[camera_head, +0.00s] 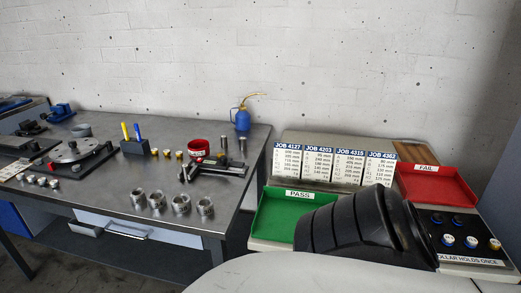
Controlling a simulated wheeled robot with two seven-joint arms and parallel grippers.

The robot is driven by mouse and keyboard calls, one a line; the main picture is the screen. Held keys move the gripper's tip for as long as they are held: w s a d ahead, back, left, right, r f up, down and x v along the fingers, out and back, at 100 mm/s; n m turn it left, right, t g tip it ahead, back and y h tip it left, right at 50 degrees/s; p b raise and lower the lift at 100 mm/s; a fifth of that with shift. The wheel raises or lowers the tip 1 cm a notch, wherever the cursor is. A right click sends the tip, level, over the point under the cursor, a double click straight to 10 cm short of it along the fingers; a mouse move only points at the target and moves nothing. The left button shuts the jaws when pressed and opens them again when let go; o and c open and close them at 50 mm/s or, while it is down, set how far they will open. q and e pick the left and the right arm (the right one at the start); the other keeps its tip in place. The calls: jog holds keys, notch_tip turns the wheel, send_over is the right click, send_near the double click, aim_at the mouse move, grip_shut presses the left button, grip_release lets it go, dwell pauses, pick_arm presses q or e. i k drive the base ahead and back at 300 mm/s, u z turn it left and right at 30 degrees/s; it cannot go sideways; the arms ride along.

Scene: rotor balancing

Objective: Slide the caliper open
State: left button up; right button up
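What looks like the caliper (222,168) lies toward the right end of the steel workbench, a dark metal tool with a long bar. Its jaw end points left, toward the front of the bench. It is small in the view, and I cannot tell how far its jaws are apart. Neither of my grippers is in view, and nothing is seen touching the caliper.
Several metal collars (157,200) stand in front of the caliper on the workbench (110,190). A red cup (198,147) and blue oil can (242,120) stand behind it. Right are a green PASS tray (275,215), red FAIL tray (437,186) and job cards (333,162).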

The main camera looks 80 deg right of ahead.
aim_at(223, 164)
jog(key=k, duration=0.2)
jog(key=z, duration=1.15)
